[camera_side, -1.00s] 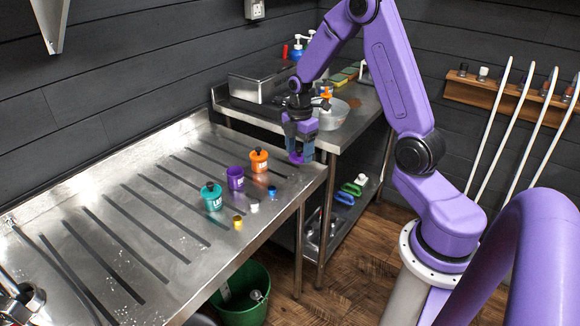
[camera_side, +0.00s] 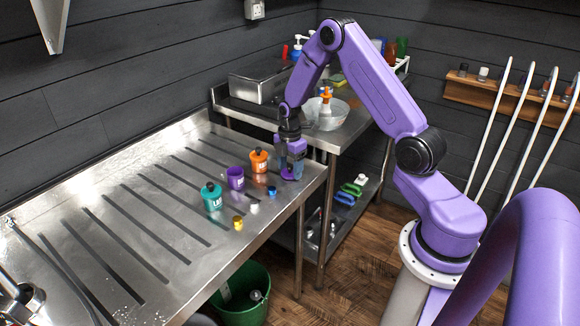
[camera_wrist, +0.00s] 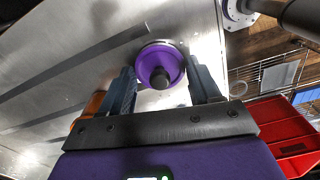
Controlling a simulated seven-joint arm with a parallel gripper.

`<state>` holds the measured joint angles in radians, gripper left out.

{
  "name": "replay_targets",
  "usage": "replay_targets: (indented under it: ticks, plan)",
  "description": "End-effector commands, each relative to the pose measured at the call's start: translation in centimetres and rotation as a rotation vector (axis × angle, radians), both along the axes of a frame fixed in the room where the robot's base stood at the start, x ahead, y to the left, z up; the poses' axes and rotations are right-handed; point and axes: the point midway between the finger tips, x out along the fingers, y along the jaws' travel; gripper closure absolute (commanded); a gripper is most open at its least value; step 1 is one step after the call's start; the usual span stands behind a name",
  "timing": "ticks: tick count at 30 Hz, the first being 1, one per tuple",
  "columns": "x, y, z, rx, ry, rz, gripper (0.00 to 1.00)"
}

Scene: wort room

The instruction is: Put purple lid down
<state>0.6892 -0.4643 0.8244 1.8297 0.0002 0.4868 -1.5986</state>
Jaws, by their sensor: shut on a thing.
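My gripper (camera_side: 291,168) is low over the right end of the steel drainboard, right of the orange jar. Its fingers (camera_wrist: 160,88) are shut on the purple lid (camera_wrist: 159,65), a round disc with a dark knob, seen between the fingertips in the wrist view. In the side view the lid (camera_side: 287,176) shows only in part between the fingers. I cannot tell whether it touches the steel. The purple jar (camera_side: 235,178) stands open-topped on the drainboard, left of my gripper.
The orange jar (camera_side: 259,161) stands close to my gripper's left. The teal jar (camera_side: 212,196) stands farther left. Small blue (camera_side: 271,191), white (camera_side: 254,208) and yellow (camera_side: 238,223) pieces lie in front. The steel drainboard (camera_side: 150,200) is mostly bare, and its right edge is near my gripper.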

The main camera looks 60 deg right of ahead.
Motion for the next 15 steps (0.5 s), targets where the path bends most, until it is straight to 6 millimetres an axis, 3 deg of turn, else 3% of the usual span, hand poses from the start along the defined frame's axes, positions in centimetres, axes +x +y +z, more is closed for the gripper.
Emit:
replay_targets:
  ticks: [8,9,11,15]
  plan:
    - [-0.01,0.04,-0.26,0.0,0.001,0.001,0.67]
    - [0.0,0.04,-0.32,0.0,0.001,0.001,0.34]
    - [0.01,0.04,-0.29,0.0,0.0,0.001,0.15]
    - [0.0,0.04,-0.28,0.0,0.0,0.001,0.12]
